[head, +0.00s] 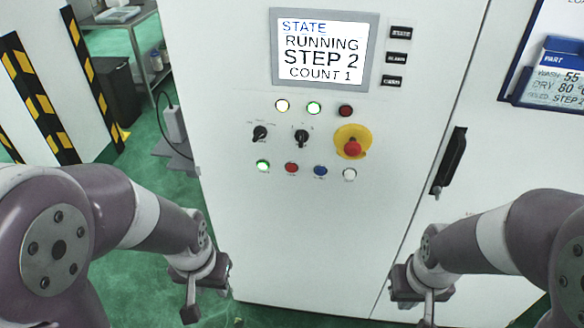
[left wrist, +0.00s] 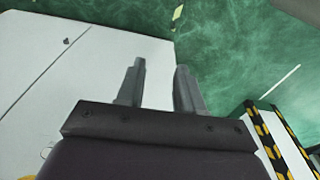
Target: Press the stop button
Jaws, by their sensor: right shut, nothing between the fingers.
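The white cabinet's control panel is in the head view. A large red mushroom button (head: 352,148) sits on a yellow round plate (head: 341,136) at the panel's right. A small red button (head: 291,168) is in the lower row, between a green button (head: 263,166) and a blue button (head: 320,171). I cannot read a stop label on any of them. My left gripper (head: 207,300) hangs low at the cabinet's left edge, its fingers (left wrist: 161,85) apart and empty in the left wrist view. My right gripper (head: 428,310) is shut and empty, low at the right. Both are well below the buttons.
A screen (head: 323,48) reads STATE RUNNING, STEP 2, COUNT 1. Two black knobs (head: 301,138) and a white button (head: 349,174) are near the buttons. A black door handle (head: 450,161) stands out at the right. A striped barrier (head: 45,100) and table (head: 128,22) are left.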

